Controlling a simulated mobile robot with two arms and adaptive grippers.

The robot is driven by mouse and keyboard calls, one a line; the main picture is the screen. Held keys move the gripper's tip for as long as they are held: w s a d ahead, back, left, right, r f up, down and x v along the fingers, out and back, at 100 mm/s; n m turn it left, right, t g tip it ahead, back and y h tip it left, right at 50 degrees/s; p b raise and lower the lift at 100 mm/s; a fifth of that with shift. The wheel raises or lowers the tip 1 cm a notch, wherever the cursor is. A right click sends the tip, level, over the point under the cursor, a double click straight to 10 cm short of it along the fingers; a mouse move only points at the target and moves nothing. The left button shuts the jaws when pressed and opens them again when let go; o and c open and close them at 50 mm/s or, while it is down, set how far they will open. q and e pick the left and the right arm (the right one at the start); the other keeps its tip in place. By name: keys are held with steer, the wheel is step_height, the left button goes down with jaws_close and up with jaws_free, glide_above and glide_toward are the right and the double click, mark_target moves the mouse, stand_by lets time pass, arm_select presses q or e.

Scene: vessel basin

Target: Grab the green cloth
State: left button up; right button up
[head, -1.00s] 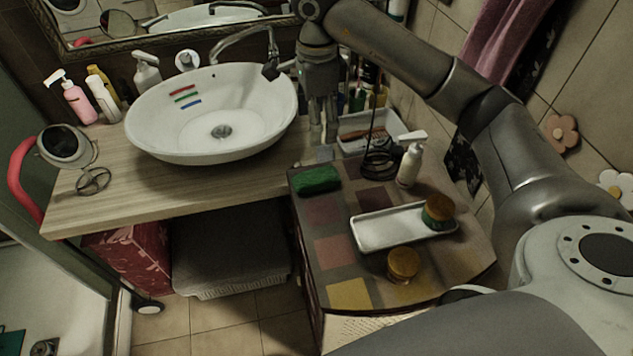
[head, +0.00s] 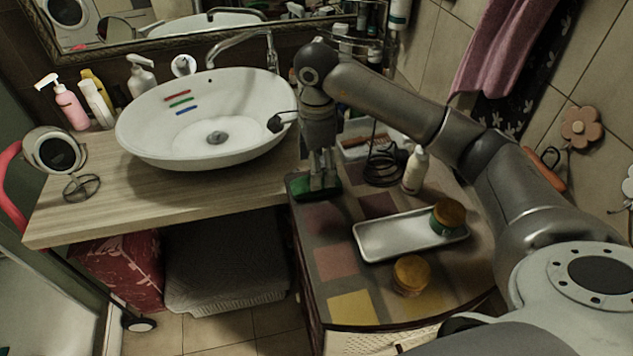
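The green cloth (head: 301,189) lies on the back left corner of the patchwork-topped cabinet, beside the wooden counter. My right gripper (head: 324,186) points straight down with its fingertips at the cloth and covers the cloth's right part. Whether the fingers are around the cloth or just above it is hard to see at this size, and so is how far they are apart. My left gripper is not in view.
A white tray (head: 385,240), two orange-lidded jars (head: 410,274) and a white pump bottle (head: 415,170) stand on the cabinet. Black cable coils (head: 384,168) lie right of my gripper. The white basin (head: 150,125) is on the counter to the left.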

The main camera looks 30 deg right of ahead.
steer(key=shift+w+f+p, duration=0.1)
steer(key=shift+f+p, duration=0.3)
steer(key=shift+f, duration=0.2)
steer(key=f, duration=0.1)
steer(key=f+p, duration=0.1)
steer(key=f, duration=0.1)
steer(key=shift+w+d+f+p, duration=0.15)
steer(key=shift+w+f+p, duration=0.1)
steer(key=shift+f+p, duration=0.05)
steer(key=shift+f, duration=0.45)
steer(key=c, duration=1)
